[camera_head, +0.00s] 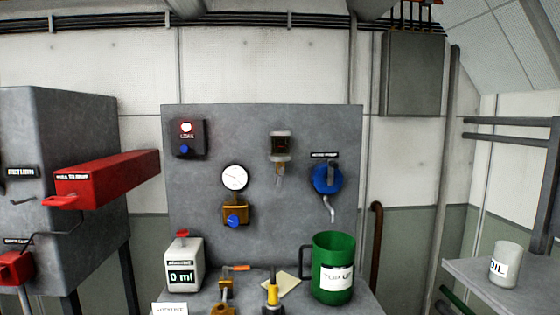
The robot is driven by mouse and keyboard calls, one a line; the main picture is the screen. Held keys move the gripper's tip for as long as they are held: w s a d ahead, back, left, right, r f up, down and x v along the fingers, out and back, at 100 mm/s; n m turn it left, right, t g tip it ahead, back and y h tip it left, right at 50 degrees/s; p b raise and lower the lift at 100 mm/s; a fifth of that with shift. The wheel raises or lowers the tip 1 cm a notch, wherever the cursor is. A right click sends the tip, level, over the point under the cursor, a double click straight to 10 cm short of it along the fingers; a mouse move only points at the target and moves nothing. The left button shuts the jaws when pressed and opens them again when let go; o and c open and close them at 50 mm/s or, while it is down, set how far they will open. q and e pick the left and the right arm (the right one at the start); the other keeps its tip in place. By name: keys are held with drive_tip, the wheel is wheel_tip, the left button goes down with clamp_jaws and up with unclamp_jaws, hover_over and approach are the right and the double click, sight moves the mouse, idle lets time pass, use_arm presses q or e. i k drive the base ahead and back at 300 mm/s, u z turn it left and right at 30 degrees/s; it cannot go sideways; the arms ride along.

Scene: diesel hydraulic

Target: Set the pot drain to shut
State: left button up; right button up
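No label reading "pot drain" is legible, so I cannot tell which fitting it is. A small brass valve with an orange lever (236,268) stands at the panel's foot; its lever lies roughly level, pointing right. A glass-and-metal pot (281,145) with a short spout below is on the upper panel. A brass block with a blue knob (235,215) sits under a round white gauge (235,177). A blue round fitting (326,178) with a bent grey pipe is at right. Neither of my grippers is in view.
The grey panel (215,135) has a ledge holding a white "0 ml" container (183,264), a yellow-and-black tool (272,290) and a green "TOP UP" jug (333,268). A red box (108,178) juts out at left. A white "OIL" cup (505,264) stands on the right shelf.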

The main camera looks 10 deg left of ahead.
sight(280, 177)
drive_tip(key=u, duration=0.55)
drive_tip(key=i, duration=0.3)
drive_tip(key=u, duration=1.1)
drive_tip(key=i, duration=0.8)
drive_tip(key=z, duration=1.75)
